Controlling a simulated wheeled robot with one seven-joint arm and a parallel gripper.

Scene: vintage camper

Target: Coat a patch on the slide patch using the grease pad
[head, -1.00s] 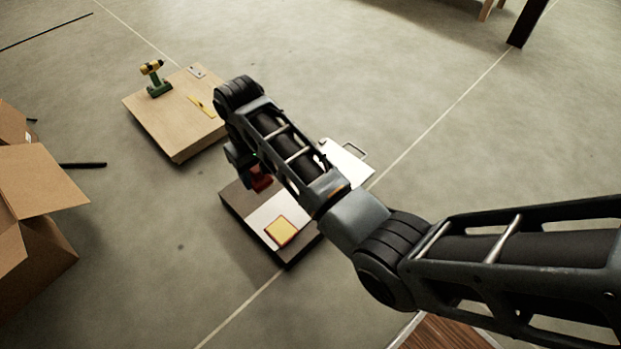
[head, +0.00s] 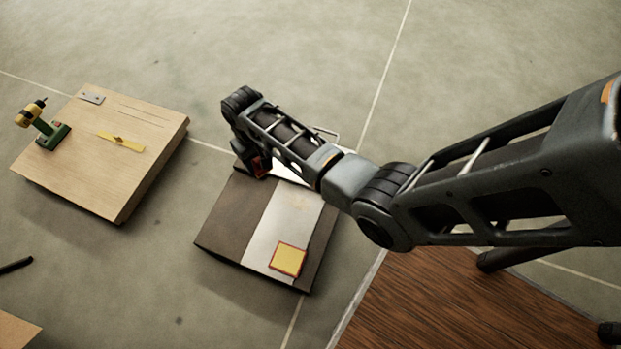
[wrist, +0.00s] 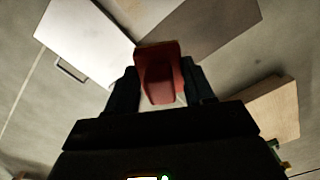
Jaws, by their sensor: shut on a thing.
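The slide patch looks to be the yellow square with a red edge (head: 288,259), lying on a pale strip (head: 262,242) across a dark board (head: 226,220). A faint tan mark shows further up the strip. My gripper (head: 259,168) is over the far end of the board, away from the yellow square. It is shut on a red block, apparently the grease pad (wrist: 160,78), which sits between both fingers in the wrist view. In the head view the pad is partly hidden by my gripper. I cannot tell whether it touches the board.
A wooden board (head: 95,150) at left carries a green and yellow drill (head: 42,124), a yellow tool (head: 121,142) and a metal plate (head: 91,97). A white panel with a handle (wrist: 85,38) lies beyond the dark board. A brown wood surface (head: 455,300) is at lower right.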

